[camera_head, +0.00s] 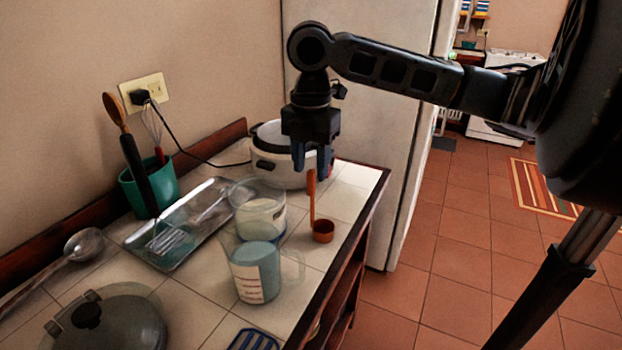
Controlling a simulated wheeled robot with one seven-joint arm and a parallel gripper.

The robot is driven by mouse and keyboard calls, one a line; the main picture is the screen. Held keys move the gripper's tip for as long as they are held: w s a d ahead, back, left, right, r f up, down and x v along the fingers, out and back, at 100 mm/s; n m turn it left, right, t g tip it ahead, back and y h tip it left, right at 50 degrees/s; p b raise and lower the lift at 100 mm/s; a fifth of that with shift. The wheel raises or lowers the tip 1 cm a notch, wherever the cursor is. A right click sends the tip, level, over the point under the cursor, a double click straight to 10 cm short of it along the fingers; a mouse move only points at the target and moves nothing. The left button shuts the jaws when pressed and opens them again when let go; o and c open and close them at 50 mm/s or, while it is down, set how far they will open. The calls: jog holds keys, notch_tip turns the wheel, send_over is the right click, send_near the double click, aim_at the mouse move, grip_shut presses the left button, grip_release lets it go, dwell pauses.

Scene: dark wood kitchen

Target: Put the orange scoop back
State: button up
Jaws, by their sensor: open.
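The orange scoop (322,231) is near the right edge of the tiled counter. Its cup is low and its long handle rises from it toward my gripper (326,172). My gripper points down, open, just above the top of the handle. I cannot tell from this view whether the fingers are around the handle or in front of it. The scoop's cup appears to rest on the counter, to the right of a clear container (259,222).
A measuring jug (255,270) stands in front of the clear container. A white cooker (268,160) stands behind my gripper. A metal tray (150,240), a green utensil holder (160,187), a ladle (80,246) and a lidded pot (120,325) are at left. The refrigerator (385,190) borders the counter's far end.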

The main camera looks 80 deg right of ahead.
notch_tip(320, 180, up, 8)
jog(key=shift+f, duration=0.25)
dwell(1.4)
